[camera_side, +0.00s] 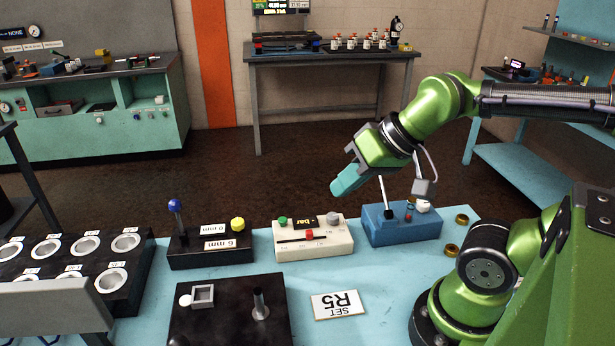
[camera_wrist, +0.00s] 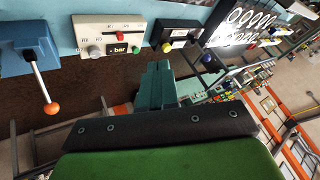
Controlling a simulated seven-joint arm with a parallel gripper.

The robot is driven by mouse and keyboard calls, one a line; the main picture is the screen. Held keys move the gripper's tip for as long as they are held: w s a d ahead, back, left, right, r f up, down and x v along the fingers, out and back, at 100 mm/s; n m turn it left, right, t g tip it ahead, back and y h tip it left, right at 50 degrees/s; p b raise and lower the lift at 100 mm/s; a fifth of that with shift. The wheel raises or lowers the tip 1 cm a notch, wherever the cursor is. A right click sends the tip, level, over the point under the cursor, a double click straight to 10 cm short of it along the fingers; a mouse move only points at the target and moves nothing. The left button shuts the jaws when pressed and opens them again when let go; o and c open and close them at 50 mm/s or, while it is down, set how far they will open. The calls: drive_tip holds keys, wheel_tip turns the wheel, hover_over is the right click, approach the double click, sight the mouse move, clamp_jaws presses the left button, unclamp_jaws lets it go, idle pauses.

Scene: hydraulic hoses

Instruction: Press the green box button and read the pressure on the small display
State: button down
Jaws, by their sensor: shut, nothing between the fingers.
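The white box (camera_side: 318,252) stands on the light blue table in the middle of the side view. It has a green button (camera_side: 283,220) at its left, a small dark display (camera_side: 306,222) showing "- bar" with no number I can make out, a grey knob (camera_side: 333,218) and a red slider (camera_side: 309,235). My gripper (camera_side: 338,188) is in the air above and behind the box, teal fingers together and empty, apart from the button.
A blue box (camera_side: 402,226) with an upright lever stands right of the white box. A black box (camera_side: 211,250) with a blue-knobbed lever stands left. A black fixture (camera_side: 230,315) and an "R5" card (camera_side: 338,305) lie in front. Brass rings (camera_side: 451,250) lie at right.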

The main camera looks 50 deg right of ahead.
drive_tip(key=m+t+y, duration=0.1)
drive_tip(key=m+y, duration=0.1)
drive_tip(key=m, duration=1.6)
hover_over(286, 220)
wheel_tip(286, 220, down, 8)
drive_tip(key=shift+d+f, duration=0.1)
drive_tip(key=shift+f, duration=0.1)
drive_tip(key=shift+f, duration=4.35)
drive_tip(key=shift+f, duration=0.4)
